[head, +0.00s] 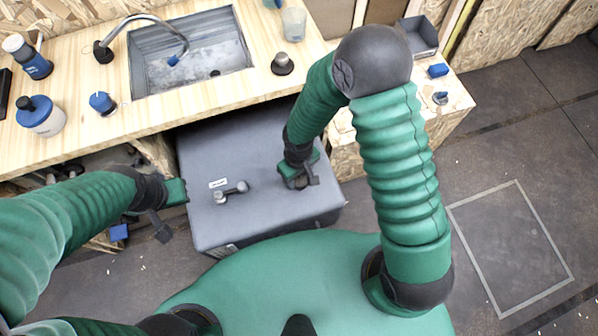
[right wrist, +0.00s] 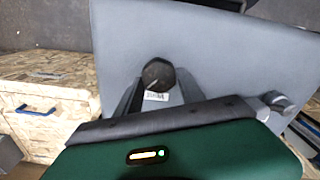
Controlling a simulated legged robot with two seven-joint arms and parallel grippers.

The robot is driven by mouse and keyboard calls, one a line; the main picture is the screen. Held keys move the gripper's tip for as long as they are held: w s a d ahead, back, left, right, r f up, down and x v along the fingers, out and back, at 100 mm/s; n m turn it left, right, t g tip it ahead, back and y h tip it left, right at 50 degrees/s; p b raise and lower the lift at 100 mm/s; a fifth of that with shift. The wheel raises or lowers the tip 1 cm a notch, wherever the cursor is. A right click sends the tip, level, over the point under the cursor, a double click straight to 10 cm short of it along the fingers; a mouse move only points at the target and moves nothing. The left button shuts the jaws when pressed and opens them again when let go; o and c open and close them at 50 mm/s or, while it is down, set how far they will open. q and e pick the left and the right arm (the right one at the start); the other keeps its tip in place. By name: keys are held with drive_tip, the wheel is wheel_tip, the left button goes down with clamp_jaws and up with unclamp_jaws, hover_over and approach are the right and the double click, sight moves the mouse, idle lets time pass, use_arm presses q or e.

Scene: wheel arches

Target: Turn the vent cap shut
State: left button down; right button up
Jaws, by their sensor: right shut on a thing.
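The vent cap (right wrist: 157,73) is a dark, faceted round knob on top of a grey box (head: 240,150), with a small white label beside it. My right gripper (head: 299,182) reaches down to the right part of the box top and is shut on the cap. In the right wrist view its two fingers (right wrist: 158,92) stand on either side of the cap. In the head view the gripper mostly hides the cap. My left gripper (head: 160,226) hangs beside the box's left edge, apart from it; its fingers are too unclear to judge.
A metal handle (head: 232,192) with a label is on the box top, left of my right gripper. A wooden counter (head: 240,100) with a sink (head: 190,60) overhangs behind. A blue-lidded jar (head: 40,116) stands on it. Floor to the right is clear.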

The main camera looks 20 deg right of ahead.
sight(298, 179)
drive_tip(key=n+p, duration=0.2)
drive_tip(key=n, duration=0.2)
drive_tip(key=shift+a+r, duration=0.1)
drive_tip(key=shift+r, duration=0.05)
drive_tip(key=shift+s+n+p, duration=0.1)
drive_tip(key=shift+n+p, duration=0.95)
drive_tip(key=shift+n, duration=1.15)
drive_tip(key=o, duration=1.4)
drive_tip(key=shift+c, duration=0.2)
wheel_tip(298, 179, up, 16)
drive_tip(key=p, duration=0.4)
drive_tip(key=shift+r, duration=0.25)
